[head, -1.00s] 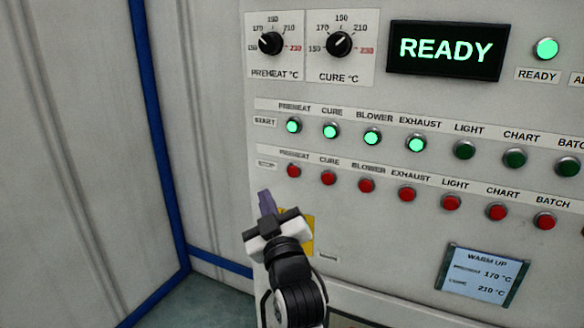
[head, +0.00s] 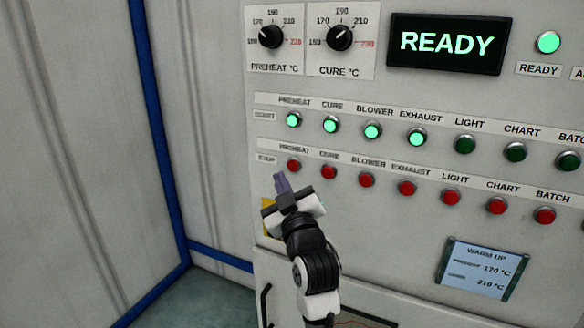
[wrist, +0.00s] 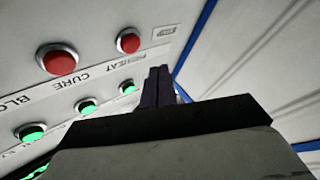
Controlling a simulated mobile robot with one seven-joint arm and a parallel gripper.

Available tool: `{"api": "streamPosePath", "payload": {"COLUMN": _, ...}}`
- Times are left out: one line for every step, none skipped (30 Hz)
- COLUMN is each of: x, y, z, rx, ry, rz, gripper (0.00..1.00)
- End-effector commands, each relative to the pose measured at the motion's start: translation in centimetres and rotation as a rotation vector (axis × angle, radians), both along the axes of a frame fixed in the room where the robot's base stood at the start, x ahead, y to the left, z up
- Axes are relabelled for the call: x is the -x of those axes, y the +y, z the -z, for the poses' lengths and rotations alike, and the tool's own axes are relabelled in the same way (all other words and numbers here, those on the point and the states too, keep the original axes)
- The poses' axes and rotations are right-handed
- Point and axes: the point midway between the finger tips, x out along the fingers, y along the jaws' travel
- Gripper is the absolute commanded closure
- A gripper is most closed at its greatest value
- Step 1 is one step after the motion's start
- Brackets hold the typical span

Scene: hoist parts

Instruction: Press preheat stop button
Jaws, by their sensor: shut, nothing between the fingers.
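The preheat stop button (head: 294,164) is a red round button at the left end of the lower row, under its PREHEAT label. It also shows in the wrist view (wrist: 128,41), beside the small STOP label. My gripper (head: 281,181) is shut and empty, with its dark fingers pointing up just below and left of that button in the head view. In the wrist view the fingertips (wrist: 158,72) appear to the lower right of the button. I see no contact with the button.
The cure stop button (head: 329,172) is close by on the right. The lit green preheat start button (head: 293,120) is above. The READY display (head: 447,45) and warm-up screen (head: 482,270) are farther right. A blue-edged wall (head: 160,140) stands left.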

Motion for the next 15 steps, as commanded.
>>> {"api": "streamPosePath", "payload": {"x": -0.6, "y": -0.3, "z": 0.1, "rx": 0.000, "ry": 0.000, "rz": 0.001, "gripper": 1.00}}
{"api": "streamPosePath", "payload": {"x": -0.9, "y": -0.4, "z": 0.2, "rx": 0.001, "ry": -0.001, "rz": 0.001, "gripper": 1.00}}
{"api": "streamPosePath", "payload": {"x": -1.3, "y": -0.6, "z": 0.1, "rx": 0.001, "ry": -0.001, "rz": 0.001, "gripper": 1.00}}
{"api": "streamPosePath", "payload": {"x": -1.5, "y": -0.7, "z": 0.1, "rx": 0.000, "ry": -0.002, "rz": 0.001, "gripper": 1.00}}
{"api": "streamPosePath", "payload": {"x": -1.8, "y": -0.9, "z": 0.1, "rx": -0.001, "ry": -0.001, "rz": 0.000, "gripper": 1.00}}
{"api": "streamPosePath", "payload": {"x": -2.0, "y": -1.0, "z": 0.1, "rx": -0.001, "ry": -0.001, "rz": 0.000, "gripper": 1.00}}
{"api": "streamPosePath", "payload": {"x": -2.2, "y": -1.0, "z": 0.1, "rx": -0.001, "ry": -0.001, "rz": 0.000, "gripper": 1.00}}
{"api": "streamPosePath", "payload": {"x": -2.3, "y": -1.1, "z": 0.0, "rx": -0.001, "ry": -0.001, "rz": 0.000, "gripper": 1.00}}
{"api": "streamPosePath", "payload": {"x": -2.4, "y": -1.2, "z": 0.0, "rx": -0.001, "ry": -0.002, "rz": 0.000, "gripper": 1.00}}
{"api": "streamPosePath", "payload": {"x": -2.5, "y": -1.2, "z": 0.0, "rx": -0.001, "ry": -0.001, "rz": 0.000, "gripper": 1.00}}
{"api": "streamPosePath", "payload": {"x": -2.6, "y": -1.2, "z": 0.0, "rx": -0.001, "ry": -0.001, "rz": 0.000, "gripper": 1.00}}
{"api": "streamPosePath", "payload": {"x": -2.6, "y": -1.3, "z": 0.0, "rx": -0.001, "ry": -0.001, "rz": 0.000, "gripper": 1.00}}
{"api": "streamPosePath", "payload": {"x": -2.6, "y": -1.3, "z": 0.0, "rx": -0.001, "ry": -0.001, "rz": 0.000, "gripper": 1.00}}
{"api": "streamPosePath", "payload": {"x": -2.7, "y": -1.3, "z": 0.0, "rx": -0.001, "ry": -0.001, "rz": 0.000, "gripper": 1.00}}
{"api": "streamPosePath", "payload": {"x": -2.7, "y": -1.3, "z": 0.0, "rx": -0.001, "ry": -0.001, "rz": 0.000, "gripper": 1.00}}
